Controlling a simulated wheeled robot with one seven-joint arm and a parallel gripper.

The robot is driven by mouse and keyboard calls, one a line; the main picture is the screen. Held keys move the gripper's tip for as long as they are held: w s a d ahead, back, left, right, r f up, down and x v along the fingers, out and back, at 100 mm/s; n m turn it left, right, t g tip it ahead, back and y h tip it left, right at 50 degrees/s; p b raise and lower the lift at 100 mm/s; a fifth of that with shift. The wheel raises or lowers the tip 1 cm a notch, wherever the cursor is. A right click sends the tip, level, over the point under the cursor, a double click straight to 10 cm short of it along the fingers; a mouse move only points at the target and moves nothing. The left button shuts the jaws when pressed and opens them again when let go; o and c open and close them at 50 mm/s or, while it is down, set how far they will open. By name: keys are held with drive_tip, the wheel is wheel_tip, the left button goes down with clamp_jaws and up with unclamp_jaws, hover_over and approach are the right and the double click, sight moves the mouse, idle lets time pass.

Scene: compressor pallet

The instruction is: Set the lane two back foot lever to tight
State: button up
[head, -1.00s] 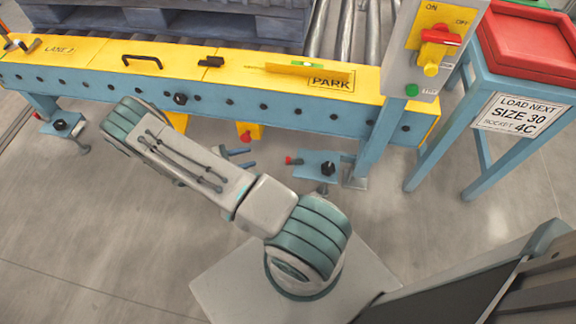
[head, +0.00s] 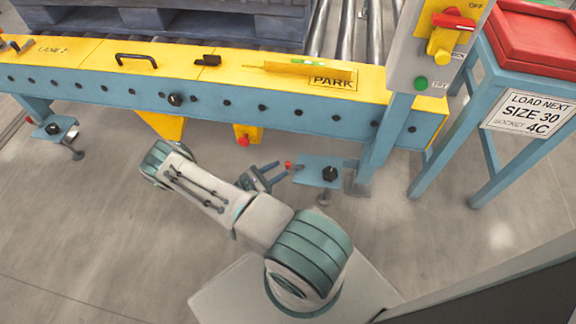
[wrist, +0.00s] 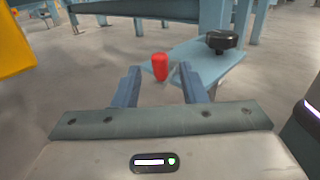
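A foot lever with a red tip (head: 288,166) sits at the left edge of a blue foot plate (head: 318,175) below the PARK end of the conveyor. A black knob (head: 330,173) stands on that plate. My gripper (head: 275,172) is open, low and just left of the red tip. In the wrist view, the red tip (wrist: 160,67) shows between and beyond my two open fingers (wrist: 158,85), with the black knob (wrist: 222,41) behind it to the right. Nothing is between the fingers. Which lane and foot this plate belongs to is not marked on it.
The blue and yellow conveyor side (head: 225,90) runs above. A yellow bracket with a red knob (head: 243,141) hangs left of my gripper. Another foot plate (head: 54,128) is at the far left. A blue stand (head: 480,150) is on the right. The floor between is clear.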

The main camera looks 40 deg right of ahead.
sight(288, 163)
drive_tip(key=d, duration=0.5)
drive_tip(key=shift+s+b, duration=0.15)
drive_tip(key=shift+b, duration=0.25)
clamp_jaws()
drive_tip(key=b, duration=0.1)
drive_tip(key=m+g+b, duration=0.1)
drive_tip(key=g+b, duration=0.1)
drive_tip(key=shift+w+d+f+m, duration=0.25)
drive_tip(key=shift+w+f+m, duration=0.05)
drive_tip(key=shift+w+m, duration=0.1)
drive_tip(key=shift+w+d+r+m+g+y+b, duration=0.15)
drive_tip(key=shift+m+g+y+b, duration=0.2)
drive_tip(key=shift+m+g+b, duration=0.4)
drive_tip(key=shift+w+d+r+m+g+y+b, duration=0.15)
drive_tip(key=shift+m+g+y+b, duration=0.25)
drive_tip(key=shift+g, duration=0.65)
drive_tip(key=shift+w+d+m+g+y+b, duration=0.15)
drive_tip(key=shift+m+g+y+b, duration=0.25)
drive_tip(key=shift+g+b, duration=0.45)
unclamp_jaws()
